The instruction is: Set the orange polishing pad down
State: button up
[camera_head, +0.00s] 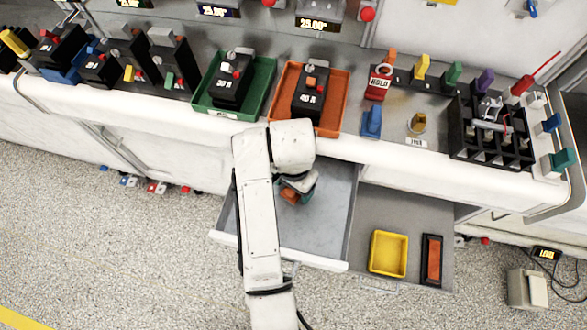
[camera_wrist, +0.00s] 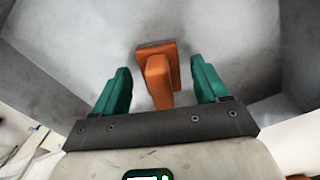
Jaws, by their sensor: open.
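The orange polishing pad (camera_wrist: 157,80) has an upright orange grip on a flat base with a darker edge. It is inside the open grey drawer (camera_head: 325,225), towards the back. In the wrist view its grip stands between the teal fingers of my gripper (camera_wrist: 163,82), with a gap on both sides. My gripper is open. In the head view, the pad (camera_head: 289,196) shows beside my gripper (camera_head: 298,187), partly hidden by my arm. I cannot tell exactly how the base meets the drawer floor.
Drawer walls stand close around my gripper. A second open drawer section at right holds a yellow tray (camera_head: 388,254) and a black-framed orange piece (camera_head: 431,260). On the bench above stand a green tray (camera_head: 262,90), an orange tray (camera_head: 335,105) and several breakers. The front drawer floor is bare.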

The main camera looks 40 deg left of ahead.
notch_tip(320, 180, up, 11)
jog(key=shift+f+p, duration=0.1)
jog(key=shift+p, duration=0.85)
jog(key=shift+r+p, duration=0.7)
jog(key=shift+r, duration=0.05)
jog(key=w+d+f, duration=0.2)
jog(key=d, duration=0.7)
jog(key=w+d+f+m+t, duration=0.1)
jog(key=w+d+f, duration=0.15)
jog(key=d, duration=0.75)
jog(key=w+d+f, duration=0.2)
jog(key=d, duration=0.7)
jog(key=s+d+f+m, duration=0.15)
jog(key=s+d, duration=0.55)
jog(key=d, duration=0.7)
jog(key=s+d, duration=0.6)
jog(key=s, duration=0.5)
jog(key=shift+s+d, duration=0.15)
jog(key=shift+s, duration=0.1)
